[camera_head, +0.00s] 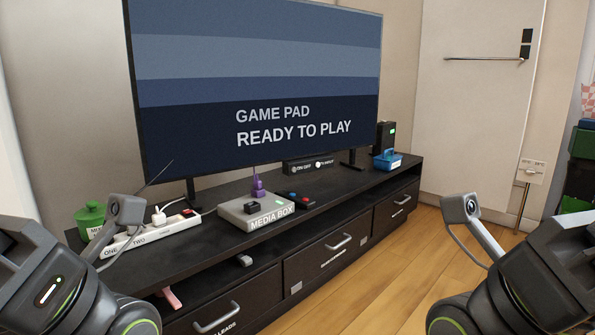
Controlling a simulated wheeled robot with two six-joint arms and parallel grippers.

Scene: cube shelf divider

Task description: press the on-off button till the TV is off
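The TV (260,60) stands on a long dark cabinet and is lit. Its screen reads "GAME PAD READY TO PLAY" over blue bands. Below its lower edge is a small black control box (310,165) with a button labelled "ON OFF" (296,169) on its left and one labelled "INPUT" (318,164) on its right. Nothing touches these buttons. Parts of my left and right arms show at the lower left and lower right corners, well apart from the control box. The fingers of both grippers cannot be seen.
On the dark cabinet (155,264) stand a grey media box (240,217), a purple object (258,187), a dark controller with coloured buttons (297,198), a white power strip (125,244), a green pot (89,216) and a blue tray (388,162). Wooden floor (410,265) lies open at the right.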

